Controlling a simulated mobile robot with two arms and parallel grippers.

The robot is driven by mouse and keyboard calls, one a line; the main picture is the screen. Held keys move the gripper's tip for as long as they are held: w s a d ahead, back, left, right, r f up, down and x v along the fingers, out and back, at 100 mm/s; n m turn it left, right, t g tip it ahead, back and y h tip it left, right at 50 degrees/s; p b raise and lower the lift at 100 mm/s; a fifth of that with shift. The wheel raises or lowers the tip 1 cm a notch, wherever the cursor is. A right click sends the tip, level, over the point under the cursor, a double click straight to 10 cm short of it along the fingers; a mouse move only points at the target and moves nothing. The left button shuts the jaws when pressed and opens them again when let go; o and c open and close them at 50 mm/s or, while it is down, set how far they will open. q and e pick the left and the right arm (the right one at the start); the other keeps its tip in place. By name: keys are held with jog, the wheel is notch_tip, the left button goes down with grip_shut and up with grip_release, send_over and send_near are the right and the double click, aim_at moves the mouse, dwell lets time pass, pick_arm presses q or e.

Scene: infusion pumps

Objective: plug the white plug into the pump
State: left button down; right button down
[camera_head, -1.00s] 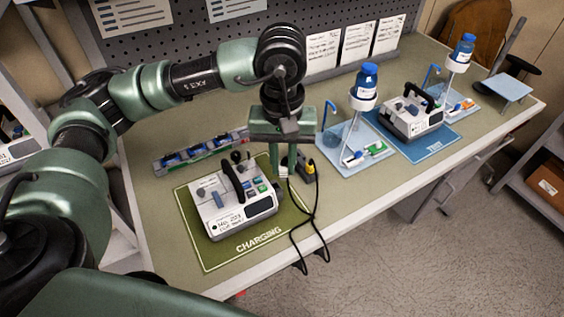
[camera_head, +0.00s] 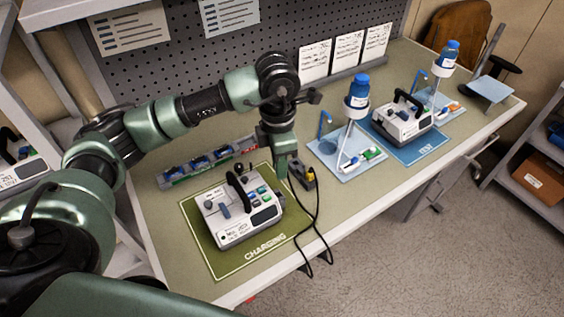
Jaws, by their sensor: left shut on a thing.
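The pump on the green CHARGING mat (camera_head: 205,250) is a white box with a black handle (camera_head: 238,215). My left gripper (camera_head: 283,176) points down just right of this pump, close to its right side. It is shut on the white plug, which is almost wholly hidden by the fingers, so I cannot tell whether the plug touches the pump. My right gripper is not in view.
A dark socket block (camera_head: 303,177) with a yellow plug stands right of my left gripper; black cables hang over the table's front edge. A rack with blue items (camera_head: 200,165) lies behind the pump. Another pump (camera_head: 402,120) stands on the blue TEST mat (camera_head: 425,150), beside light blue trays with bottle stands.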

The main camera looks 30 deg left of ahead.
pick_arm(q)
jog(key=n, duration=0.3)
jog(key=shift+w+a+f, duration=0.15)
jog(key=shift+a+f, duration=0.15)
jog(key=shift+a, duration=0.05)
jog(key=shift+f, duration=0.15)
jog(key=shift+f+b, duration=1.45)
jog(key=shift+f, duration=1.1)
jog(key=shift+f+b, duration=0.5)
jog(key=shift+f, duration=0.05)
jog(key=shift+b, duration=0.4)
jog(key=shift+f+b, duration=0.5)
jog(key=shift+b, duration=0.1)
jog(key=shift+f+b, duration=0.65)
jog(key=shift+b, duration=0.25)
